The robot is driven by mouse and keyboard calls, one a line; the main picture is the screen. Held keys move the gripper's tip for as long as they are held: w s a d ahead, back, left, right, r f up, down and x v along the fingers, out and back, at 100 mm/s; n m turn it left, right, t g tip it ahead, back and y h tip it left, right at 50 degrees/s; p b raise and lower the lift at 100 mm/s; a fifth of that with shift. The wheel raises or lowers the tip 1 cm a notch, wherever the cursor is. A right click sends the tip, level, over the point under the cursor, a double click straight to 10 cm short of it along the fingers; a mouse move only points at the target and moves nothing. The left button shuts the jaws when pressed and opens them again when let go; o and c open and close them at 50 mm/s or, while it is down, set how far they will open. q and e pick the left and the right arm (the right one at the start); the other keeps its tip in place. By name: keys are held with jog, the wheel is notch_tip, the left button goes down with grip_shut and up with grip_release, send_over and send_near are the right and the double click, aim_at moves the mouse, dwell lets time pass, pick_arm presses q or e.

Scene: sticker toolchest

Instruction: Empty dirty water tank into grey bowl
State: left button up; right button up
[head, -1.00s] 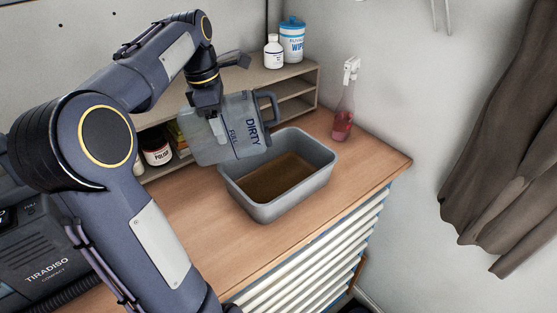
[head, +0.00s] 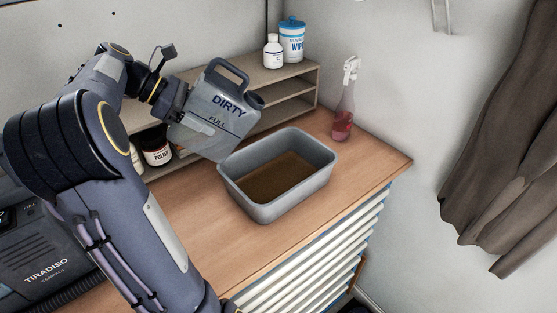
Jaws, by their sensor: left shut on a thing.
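The dirty water tank (head: 225,118) is a translucent grey jug marked "DIRTY" and "FULL", with a handle on top and a dark spout at its right. My left gripper (head: 185,125) is shut on its left side and holds it tilted, just left of and behind the bowl. The grey bowl (head: 325,172) is a rectangular tub on the wooden top with brown water in it. No stream shows between spout and bowl. The tank hides part of the gripper's fingers. My right gripper is not in view.
A shelf unit (head: 297,72) stands behind, with a white bottle (head: 273,52) and a wipes tub (head: 291,42) on top. A "POLISH" jar (head: 156,153) sits at left. A pink spray bottle (head: 343,118) stands right of the bowl. A dark TIRADISO machine (head: 45,250) is at left.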

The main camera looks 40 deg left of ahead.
pick_arm(q)
jog(key=shift+s+a+f+t+h, duration=0.2)
jog(key=shift+s+a+t+h, duration=0.2)
jog(key=shift+t+h, duration=0.4)
jog(key=shift+s+a+f+t+h, duration=0.15)
jog(key=shift+f+t+h, duration=0.2)
jog(key=shift+f, duration=0.35)
jog(key=shift+s+a+f+t+h, duration=0.1)
jog(key=shift+a+f+t+h, duration=0.1)
jog(key=shift+t+h, duration=0.25)
jog(key=shift+s+a+f+t+h, duration=0.1)
jog(key=shift+f+t+h, duration=0.1)
jog(key=shift+t+h, duration=0.2)
jog(key=shift+r+t+h, duration=0.8)
jog(key=shift+r, duration=0.7)
jog(key=shift+d, duration=0.1)
